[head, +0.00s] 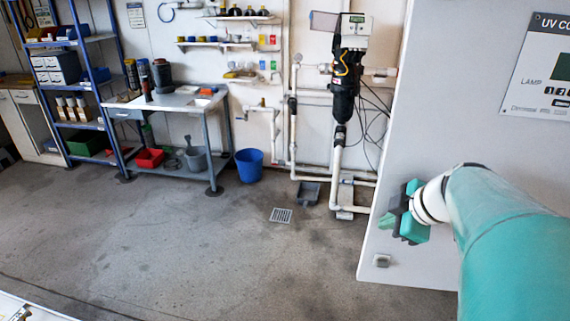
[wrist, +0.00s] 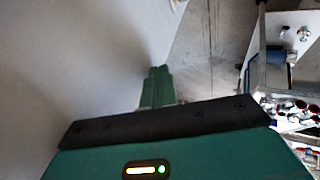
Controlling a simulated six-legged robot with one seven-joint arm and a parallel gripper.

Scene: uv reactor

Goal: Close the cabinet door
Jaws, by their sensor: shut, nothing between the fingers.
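The cabinet door (head: 470,130) is a large pale grey panel filling the right of the head view, with its free edge toward the left. A small square metal latch (head: 382,260) sits near its lower left corner. My gripper (head: 398,212) is in front of the panel near that left edge, above the latch. In the wrist view the door (wrist: 80,60) fills the left side, and my green fingers (wrist: 157,86) are together and empty close to its face. I cannot tell whether they touch it. The cabinet body and the hinge side are not in view.
A sign (head: 545,65) reading "UV CO" is on the door. A blue bucket (head: 249,166), a workbench (head: 175,103) and wall piping with a black unit (head: 345,90) stand behind.

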